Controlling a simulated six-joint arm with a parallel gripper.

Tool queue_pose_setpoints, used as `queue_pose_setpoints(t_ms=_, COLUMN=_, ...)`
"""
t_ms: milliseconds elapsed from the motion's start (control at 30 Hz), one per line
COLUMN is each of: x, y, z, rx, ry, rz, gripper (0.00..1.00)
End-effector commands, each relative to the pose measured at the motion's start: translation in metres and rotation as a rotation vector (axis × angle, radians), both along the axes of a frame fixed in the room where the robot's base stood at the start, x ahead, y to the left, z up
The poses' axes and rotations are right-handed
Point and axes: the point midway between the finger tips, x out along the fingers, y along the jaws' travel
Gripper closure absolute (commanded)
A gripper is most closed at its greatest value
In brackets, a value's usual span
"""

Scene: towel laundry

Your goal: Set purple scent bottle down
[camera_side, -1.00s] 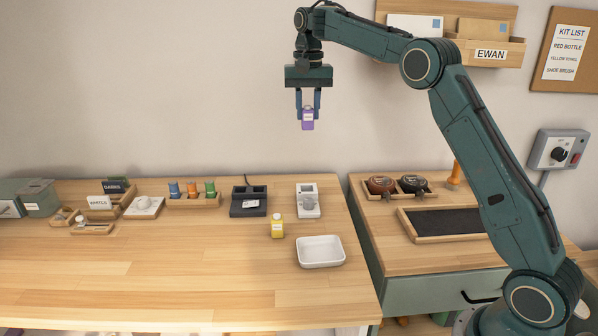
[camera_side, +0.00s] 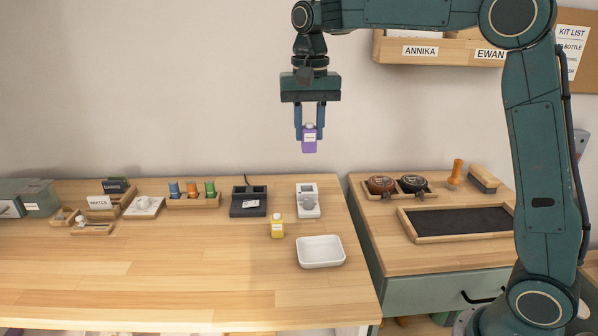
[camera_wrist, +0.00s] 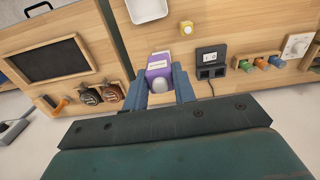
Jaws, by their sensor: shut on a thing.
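The purple scent bottle (camera_side: 309,141) has a pale label and a greyish cap. My gripper (camera_side: 309,128) is shut on it and holds it upright, high above the back of the wooden table (camera_side: 180,265). In the wrist view the purple bottle (camera_wrist: 160,68) sits between both fingers, its round cap toward the camera. A yellow bottle (camera_side: 277,228) stands on the table below, left of the white tray (camera_side: 320,263). The white scale-like device (camera_side: 307,208) stands behind the tray; in the wrist view I cannot make it out behind the held bottle.
A black two-slot device (camera_side: 248,207) and a rack of coloured spools (camera_side: 193,202) stand further left. On the right cabinet are polish tins (camera_side: 382,185), a brush (camera_side: 484,180) and a dark-lined tray (camera_side: 455,222). The table's front middle is clear.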

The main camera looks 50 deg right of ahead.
Motion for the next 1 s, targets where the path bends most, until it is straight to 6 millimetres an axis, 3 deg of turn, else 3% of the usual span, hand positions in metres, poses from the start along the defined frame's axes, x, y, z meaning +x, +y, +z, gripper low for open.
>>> queue_pose_setpoints(t_ms=200, x=-0.038, y=0.023, z=-0.005, rx=0.0, ry=-0.001, rz=0.012, gripper=0.95)
queue_pose_setpoints(t_ms=400, x=-0.06, y=0.034, z=-0.01, rx=0.001, ry=-0.001, rz=0.017, gripper=0.95)
queue_pose_setpoints(t_ms=800, x=-0.068, y=0.038, z=-0.015, rx=0.0, ry=0.0, rz=0.019, gripper=0.95)
queue_pose_setpoints(t_ms=1000, x=-0.069, y=0.038, z=-0.034, rx=0.0, ry=0.004, rz=0.018, gripper=0.95)
